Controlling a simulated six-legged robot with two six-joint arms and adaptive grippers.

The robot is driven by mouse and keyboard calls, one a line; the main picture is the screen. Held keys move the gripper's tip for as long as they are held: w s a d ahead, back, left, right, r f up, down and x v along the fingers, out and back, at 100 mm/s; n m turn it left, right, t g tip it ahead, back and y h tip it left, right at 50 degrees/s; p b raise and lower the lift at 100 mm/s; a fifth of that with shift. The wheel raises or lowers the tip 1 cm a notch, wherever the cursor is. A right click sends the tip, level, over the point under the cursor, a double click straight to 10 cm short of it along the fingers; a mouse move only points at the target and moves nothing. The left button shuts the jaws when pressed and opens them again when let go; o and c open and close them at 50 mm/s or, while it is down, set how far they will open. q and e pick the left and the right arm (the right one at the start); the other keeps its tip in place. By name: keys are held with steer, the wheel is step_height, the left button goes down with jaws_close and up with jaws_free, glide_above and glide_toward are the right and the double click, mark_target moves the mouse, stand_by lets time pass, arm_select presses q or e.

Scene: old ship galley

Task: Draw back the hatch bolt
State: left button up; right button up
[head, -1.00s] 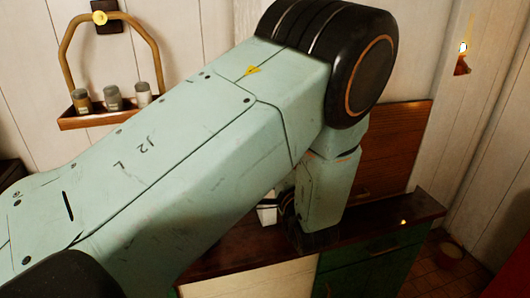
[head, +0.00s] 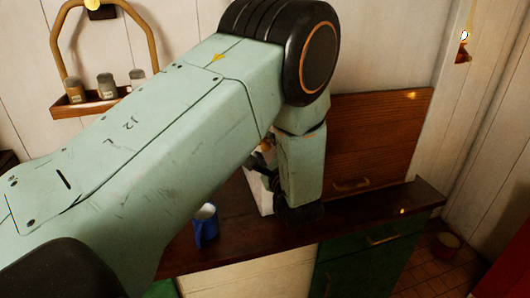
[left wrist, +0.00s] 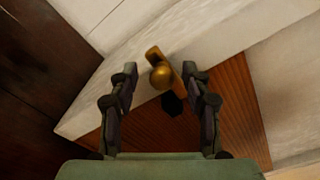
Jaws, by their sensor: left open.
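The hatch bolt (left wrist: 160,77) shows in the left wrist view as a brass round knob on a narrow brass plate, beside a pale beam or frame. My left gripper (left wrist: 160,82) is open, with its two dark fingers on either side of the knob. I cannot tell whether they touch it. In the head view my left arm hides most of this area. Only part of my left gripper (head: 262,165) shows there, beside a white block-like piece (head: 262,196). My right gripper is not in view.
A blue mug (head: 205,226) stands on the dark wooden counter (head: 345,228), left of my forearm. A wooden panel (head: 380,135) with a handle rises behind the counter. A small shelf with several jars (head: 106,86) hangs on the wall. Green drawers (head: 370,262) are below.

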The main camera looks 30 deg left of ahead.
arm_select(q)
steer(key=shift+w+a, duration=0.35)
steer(key=shift+a, duration=0.1)
steer(key=shift+d+r, duration=0.1)
steer(key=shift+r, duration=0.05)
steer(key=shift+s, duration=0.1)
steer(key=c, duration=0.4)
jaws_close()
